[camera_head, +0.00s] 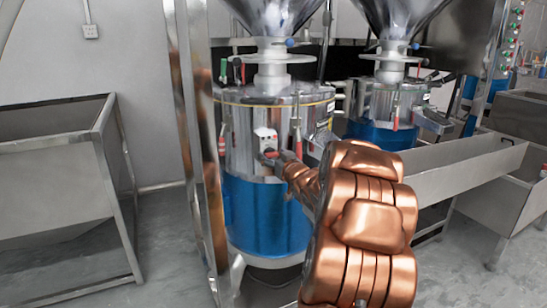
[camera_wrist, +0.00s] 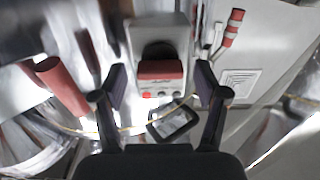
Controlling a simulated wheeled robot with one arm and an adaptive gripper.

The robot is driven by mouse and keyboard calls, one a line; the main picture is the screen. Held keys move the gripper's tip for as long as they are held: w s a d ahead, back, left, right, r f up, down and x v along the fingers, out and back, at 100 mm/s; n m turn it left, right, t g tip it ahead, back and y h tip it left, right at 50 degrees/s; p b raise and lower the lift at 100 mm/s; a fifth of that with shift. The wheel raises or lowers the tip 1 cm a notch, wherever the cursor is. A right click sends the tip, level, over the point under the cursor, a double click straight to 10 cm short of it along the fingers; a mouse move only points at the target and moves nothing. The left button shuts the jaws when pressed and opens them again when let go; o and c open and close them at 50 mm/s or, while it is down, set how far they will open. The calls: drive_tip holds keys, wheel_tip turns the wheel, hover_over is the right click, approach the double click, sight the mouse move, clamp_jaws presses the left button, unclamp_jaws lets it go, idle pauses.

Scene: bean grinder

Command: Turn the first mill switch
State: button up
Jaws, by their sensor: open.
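The first mill (camera_head: 262,180) is a steel and blue drum under a funnel, left of centre in the head view. Its switch box (camera_head: 264,138) is light grey on the front of the drum. In the wrist view the switch box (camera_wrist: 158,45) is close and upright, with a dark round part, a red part (camera_wrist: 160,70) and small buttons below. My gripper (camera_wrist: 160,85) is open, with one dark finger on each side of the red part. I see no clear contact. In the head view my copper-coloured arm hides the gripper's fingers.
A second mill (camera_head: 388,112) stands behind to the right. A steel post (camera_head: 200,150) rises close to the left of the first mill. A metal bin (camera_head: 60,180) stands at the left and a long trough (camera_head: 460,165) at the right. Red-handled levers (camera_head: 297,140) are beside the switch.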

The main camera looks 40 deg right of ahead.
drive_tip(key=c, duration=1.2)
drive_tip(key=shift+o, duration=0.2)
drive_tip(key=shift+n, duration=0.3)
drive_tip(key=n+b, duration=0.2)
drive_tip(key=n, duration=0.2)
drive_tip(key=shift+a+b, duration=0.1)
drive_tip(key=shift+b, duration=0.2)
drive_tip(key=n+b, duration=0.2)
drive_tip(key=n, duration=0.3)
drive_tip(key=shift+f, duration=0.2)
drive_tip(key=n+b, duration=0.2)
drive_tip(key=n, duration=0.2)
drive_tip(key=n+b, duration=0.2)
drive_tip(key=n, duration=0.2)
drive_tip(key=shift+w+a, duration=0.1)
drive_tip(key=shift+a, duration=0.1)
drive_tip(key=shift+n, duration=0.3)
